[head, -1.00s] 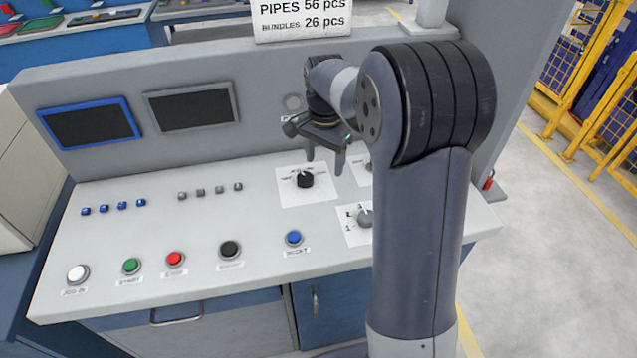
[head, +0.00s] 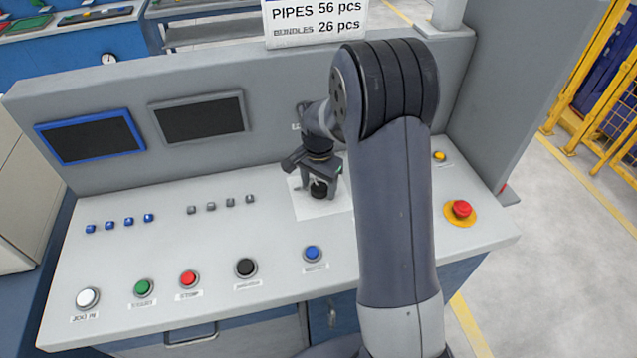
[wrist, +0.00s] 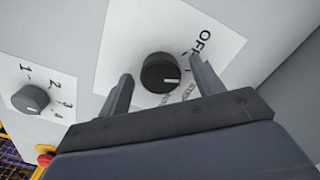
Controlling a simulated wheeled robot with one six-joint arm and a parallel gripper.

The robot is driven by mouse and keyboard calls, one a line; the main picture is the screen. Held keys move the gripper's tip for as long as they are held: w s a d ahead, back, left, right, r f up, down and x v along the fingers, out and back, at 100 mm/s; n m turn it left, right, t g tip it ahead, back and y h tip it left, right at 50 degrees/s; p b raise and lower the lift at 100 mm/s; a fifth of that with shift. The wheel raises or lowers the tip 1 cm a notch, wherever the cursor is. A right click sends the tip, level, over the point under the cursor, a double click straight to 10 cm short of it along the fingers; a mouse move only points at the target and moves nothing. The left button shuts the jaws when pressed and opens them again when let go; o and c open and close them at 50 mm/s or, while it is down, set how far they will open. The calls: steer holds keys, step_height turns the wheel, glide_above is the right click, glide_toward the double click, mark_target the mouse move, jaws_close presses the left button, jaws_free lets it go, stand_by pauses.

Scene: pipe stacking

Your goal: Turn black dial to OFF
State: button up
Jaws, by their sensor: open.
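The black dial (head: 319,189) sits on a white label plate on the sloped panel, partly hidden by my gripper in the head view. In the wrist view the black dial (wrist: 161,72) shows a white pointer mark aimed to the right, and the word OFF (wrist: 204,42) is printed up and to the right of it. My gripper (head: 318,186) is over the dial, pointing down. In the wrist view my gripper (wrist: 160,82) is open, with one finger on each side of the dial and visible gaps between. Whether the fingertips touch the panel cannot be told.
A grey numbered dial (wrist: 31,99) is beside the black one. A red emergency button (head: 461,209) and a yellow button (head: 439,156) are to the right. A vertical back panel stands behind.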

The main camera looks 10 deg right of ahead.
steer(key=shift+c, duration=0.5)
steer(key=c, duration=0.9)
steer(key=shift+o, duration=0.2)
steer(key=n+b, duration=0.1)
steer(key=n, duration=0.2)
steer(key=shift+d+n+b, duration=0.1)
steer(key=shift+n+b, duration=0.5)
steer(key=shift+n, duration=1.8)
steer(key=o, duration=1)
steer(key=shift+c, duration=0.2)
